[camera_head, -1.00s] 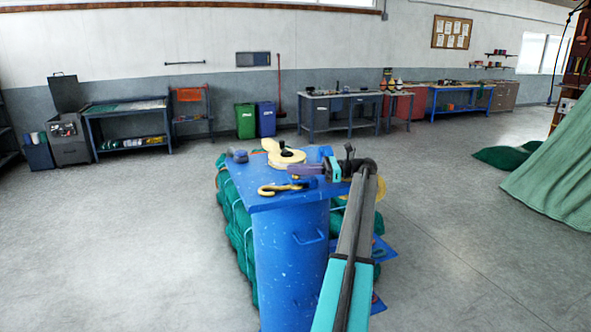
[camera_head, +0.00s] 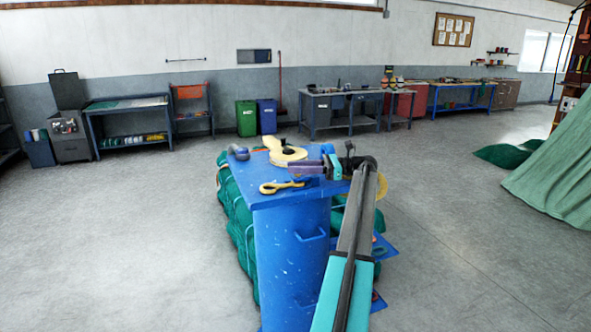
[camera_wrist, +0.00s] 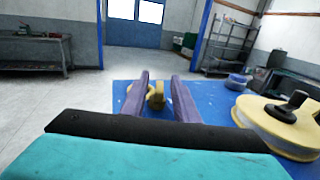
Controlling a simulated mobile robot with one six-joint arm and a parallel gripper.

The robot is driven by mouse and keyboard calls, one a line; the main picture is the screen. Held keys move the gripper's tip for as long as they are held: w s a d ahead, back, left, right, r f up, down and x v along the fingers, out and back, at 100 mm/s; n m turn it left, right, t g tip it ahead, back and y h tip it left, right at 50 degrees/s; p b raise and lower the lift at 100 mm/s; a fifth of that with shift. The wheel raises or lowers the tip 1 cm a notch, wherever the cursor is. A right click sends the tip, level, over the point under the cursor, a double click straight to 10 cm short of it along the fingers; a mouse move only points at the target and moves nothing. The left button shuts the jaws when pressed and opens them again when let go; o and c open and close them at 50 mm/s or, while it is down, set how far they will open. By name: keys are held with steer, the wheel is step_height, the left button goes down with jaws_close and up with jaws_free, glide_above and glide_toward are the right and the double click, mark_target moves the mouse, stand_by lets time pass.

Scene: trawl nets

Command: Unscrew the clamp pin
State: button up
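My gripper (camera_head: 290,168) reaches leftward over the blue top of a stand (camera_head: 262,200). In the wrist view its two purple fingers (camera_wrist: 160,80) are apart with a gap between them. A yellow metal fitting (camera_wrist: 155,98) shows in that gap, low and just beyond or between the fingers. It seems to be the yellow hook-shaped piece (camera_head: 283,187) in the head view. I cannot tell contact with it. A round yellow block (camera_head: 285,152) lies behind the gripper; the wrist view shows a black knob (camera_wrist: 290,107) on it. I cannot tell which part is the clamp pin.
A grey-blue object (camera_head: 238,153) sits at the top's far left corner. Green net bundles (camera_head: 236,215) stand against the blue stand. Workbenches (camera_head: 340,98) and green and blue bins (camera_head: 246,117) line the wall. The floor to the left is clear.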

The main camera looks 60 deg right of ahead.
mark_target(318, 176)
steer(key=shift+s+d, duration=0.1)
steer(key=b+v, duration=0.2)
steer(key=v, duration=0.3)
steer(key=shift+r+p, duration=0.15)
steer(key=shift+p, duration=0.8)
steer(key=shift+s+d+p, duration=0.15)
steer(key=shift+s+p, duration=0.05)
steer(key=shift+p, duration=0.4)
steer(key=s+p, duration=0.1)
steer(key=p, duration=0.5)
steer(key=shift+s+d, duration=0.1)
steer(key=shift+d, duration=0.3)
steer(key=shift+s+p, duration=0.15)
steer(key=shift+p, duration=0.45)
